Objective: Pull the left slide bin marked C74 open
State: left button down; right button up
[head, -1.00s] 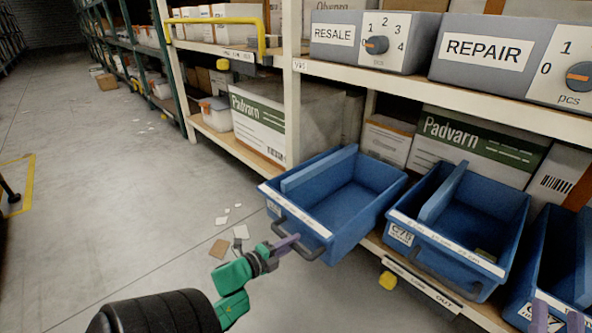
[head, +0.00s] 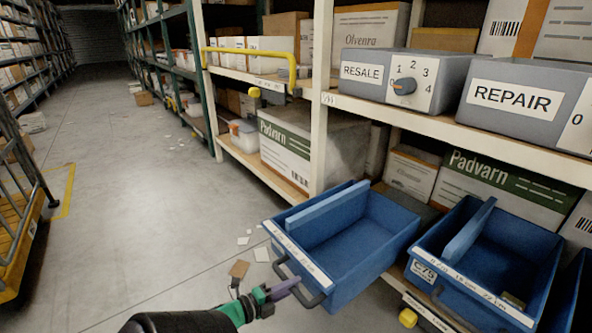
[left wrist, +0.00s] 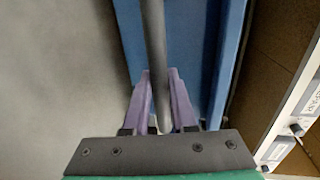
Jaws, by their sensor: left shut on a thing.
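The left blue slide bin (head: 372,238) stands out past the shelf edge, further forward than the bin beside it. It has an inner divider, a white strip along its front rim and a dark bar handle (head: 312,298). Its marking is too hidden to read. My left gripper (head: 284,288) is shut on this handle at the bin's front. In the left wrist view, the grey handle bar (left wrist: 154,40) runs between the purple fingers (left wrist: 160,90), with the blue bin front behind it. My right gripper is not in view.
A blue bin marked C-75 (head: 424,271) is to the right, with another partly seen beyond it. Grey RESALE (head: 362,73) and REPAIR (head: 515,97) boxes sit on the shelf above. The aisle floor (head: 130,220) is open; a yellow-based cart (head: 15,250) stands at far left.

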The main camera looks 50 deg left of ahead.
pick_arm(q)
jog(key=shift+s, duration=0.4)
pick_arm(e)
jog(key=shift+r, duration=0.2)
pick_arm(q)
jog(key=c, duration=0.7)
grip_release()
jog(key=shift+s, duration=0.1)
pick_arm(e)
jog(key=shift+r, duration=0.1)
pick_arm(q)
jog(key=p+v, duration=0.4)
jog(key=v, duration=1)
jog(key=shift+s+d, duration=0.1)
jog(key=shift+s, duration=0.1)
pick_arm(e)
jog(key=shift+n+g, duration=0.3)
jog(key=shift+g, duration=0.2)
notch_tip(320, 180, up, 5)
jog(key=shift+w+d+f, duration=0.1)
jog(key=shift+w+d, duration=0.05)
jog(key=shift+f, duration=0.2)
